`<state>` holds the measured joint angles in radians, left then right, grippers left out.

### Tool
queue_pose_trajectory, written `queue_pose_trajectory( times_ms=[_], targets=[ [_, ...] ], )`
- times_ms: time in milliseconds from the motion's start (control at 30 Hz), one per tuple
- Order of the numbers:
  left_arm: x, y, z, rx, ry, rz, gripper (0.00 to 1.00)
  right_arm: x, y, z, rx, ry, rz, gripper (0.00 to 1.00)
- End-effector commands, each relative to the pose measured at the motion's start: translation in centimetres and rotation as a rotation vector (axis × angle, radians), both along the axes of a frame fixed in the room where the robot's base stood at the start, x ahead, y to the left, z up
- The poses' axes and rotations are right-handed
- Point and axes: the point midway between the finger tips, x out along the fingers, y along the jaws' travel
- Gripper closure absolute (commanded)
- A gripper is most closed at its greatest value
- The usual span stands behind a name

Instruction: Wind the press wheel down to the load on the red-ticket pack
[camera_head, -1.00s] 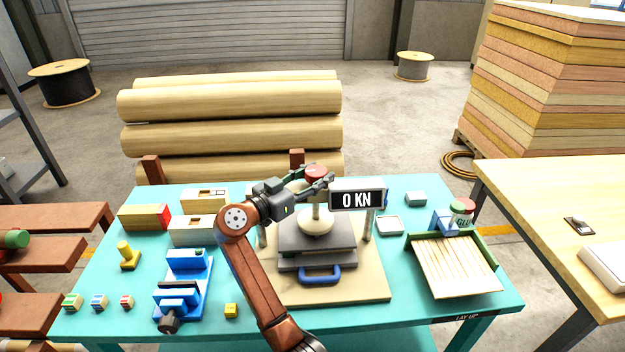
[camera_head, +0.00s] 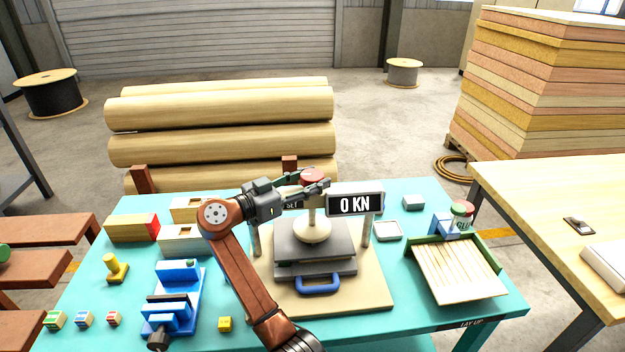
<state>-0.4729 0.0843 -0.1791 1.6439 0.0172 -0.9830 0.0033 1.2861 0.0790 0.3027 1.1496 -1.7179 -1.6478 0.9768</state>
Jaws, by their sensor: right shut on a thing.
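The press (camera_head: 315,262) stands on a tan board near the middle of the teal bench, with grey plates, a pale dome, a blue handle and a post. Its display (camera_head: 354,204) reads 0 KN. The red-topped press wheel (camera_head: 311,175) is at the top of the post, partly hidden by my gripper. My right gripper (camera_head: 316,187) is shut on the wheel, its fingers reaching in from the left. A small red-marked block (camera_head: 113,318) lies at the front left. I cannot tell whether a red-ticket pack is in the press. My left gripper is not in view.
A blue vise (camera_head: 175,300) and wooden boxes (camera_head: 186,240) stand left of the press. A green tray of wooden strips (camera_head: 458,270) and a glue can (camera_head: 461,215) are at right. Logs (camera_head: 220,145) lie behind the bench.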

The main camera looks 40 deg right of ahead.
Motion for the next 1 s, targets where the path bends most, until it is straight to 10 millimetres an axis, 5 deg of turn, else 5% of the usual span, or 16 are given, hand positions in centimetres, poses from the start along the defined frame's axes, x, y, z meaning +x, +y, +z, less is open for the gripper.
queue_pose_trajectory(
  times_ms=[33,67,300,667,1000],
  targets=[
    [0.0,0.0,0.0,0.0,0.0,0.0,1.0,-0.2,-0.3,0.0,0.003,-0.002,-0.007,0.83],
    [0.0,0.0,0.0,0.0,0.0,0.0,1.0,-0.2,-0.3,0.0,0.003,-0.002,-0.007,0.57],
    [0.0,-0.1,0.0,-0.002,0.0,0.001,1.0,0.0,0.0,0.0,0.001,-0.001,-0.001,0.41],
    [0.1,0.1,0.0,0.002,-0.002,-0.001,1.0,0.1,0.5,0.0,0.0,0.0,0.002,0.4],
    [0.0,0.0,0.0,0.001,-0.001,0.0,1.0,0.3,6.5,0.1,0.0,0.0,0.005,0.4]
  ],
)
